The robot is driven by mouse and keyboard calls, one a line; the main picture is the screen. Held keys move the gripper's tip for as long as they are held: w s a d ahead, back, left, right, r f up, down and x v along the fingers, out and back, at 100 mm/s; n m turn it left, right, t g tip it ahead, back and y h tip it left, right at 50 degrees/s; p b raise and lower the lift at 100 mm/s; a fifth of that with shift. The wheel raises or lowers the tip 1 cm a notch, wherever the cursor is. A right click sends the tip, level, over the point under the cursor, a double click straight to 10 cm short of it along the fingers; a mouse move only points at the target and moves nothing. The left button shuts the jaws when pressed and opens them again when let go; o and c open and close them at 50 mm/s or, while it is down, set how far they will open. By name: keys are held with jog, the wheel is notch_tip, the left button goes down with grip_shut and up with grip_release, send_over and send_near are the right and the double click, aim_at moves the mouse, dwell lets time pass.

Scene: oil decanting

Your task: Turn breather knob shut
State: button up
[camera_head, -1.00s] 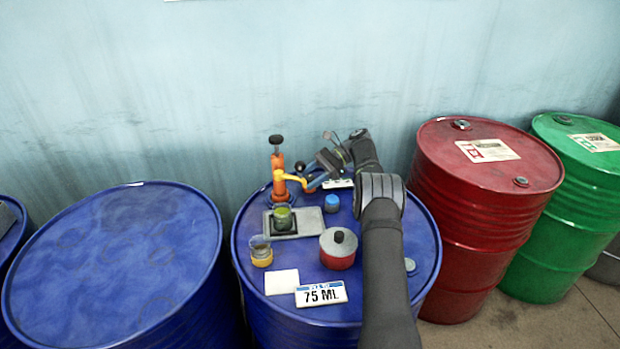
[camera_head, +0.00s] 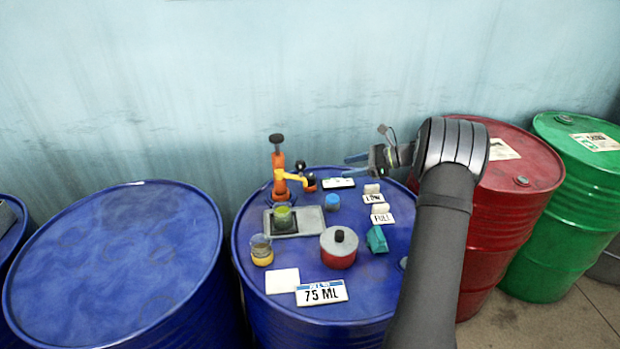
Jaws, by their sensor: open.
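An orange pump (camera_head: 280,171) with a black top handle (camera_head: 277,139) and a yellow spout (camera_head: 292,177) stands at the back left of the middle blue drum (camera_head: 405,221). A small dark and red knob (camera_head: 310,183) sits just right of the spout; I cannot tell for sure that it is the breather knob or how it is turned. My gripper (camera_head: 354,165) is open and empty, to the right of the pump and above the drum's back edge, apart from the knob. A glass with green liquid (camera_head: 283,217) stands below the spout on a grey tray (camera_head: 312,220).
A blue cap (camera_head: 332,202), a red pot-like container (camera_head: 339,248), a glass with amber liquid (camera_head: 262,250), a teal block (camera_head: 376,240), LOW (camera_head: 373,198) and FULL (camera_head: 382,218) cards and a 75 ML card (camera_head: 321,292) crowd the drum top. My arm covers its right side.

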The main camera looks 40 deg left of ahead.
aim_at(310, 176)
jog(key=shift+m+t, duration=0.9)
jog(key=x, duration=0.9)
jog(key=s+x, duration=0.1)
jog(key=x, duration=0.4)
jog(key=shift+s+f, duration=0.15)
jog(key=shift+d, duration=0.1)
jog(key=shift+c, duration=0.4)
jog(key=c, duration=0.9)
jog(key=n+g+h, duration=0.1)
jog(key=n+g, duration=0.2)
jog(key=shift+n+g, duration=0.3)
jog(key=shift+g, duration=0.1)
jog(key=shift+n+g+h, duration=1.4)
jog(key=shift+n+h, duration=0.4)
